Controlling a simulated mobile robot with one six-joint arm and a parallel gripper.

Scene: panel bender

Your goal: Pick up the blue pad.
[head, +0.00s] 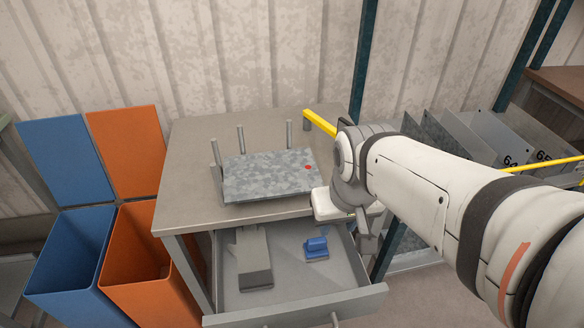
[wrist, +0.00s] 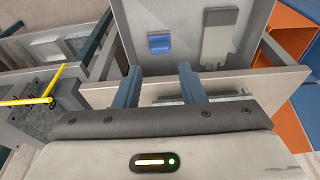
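The blue pad (head: 316,249) is a small block with a raised grip on top. It lies on the floor of the open drawer (head: 294,304), right of the middle in the head view. It also shows in the wrist view (wrist: 159,45), beyond and between my two fingers. My gripper (wrist: 160,72) is open, with its fingers apart and nothing between them. In the head view my gripper (head: 366,243) hangs near the drawer's right side, to the right of the pad and apart from it. My arm does not cover the pad.
Above stands a table (head: 190,150) with a mottled metal sheet (head: 265,176) against several upright pins. Blue (head: 72,250) and orange (head: 140,248) bins stand left. A yellow bar (head: 320,123) is behind my arm.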

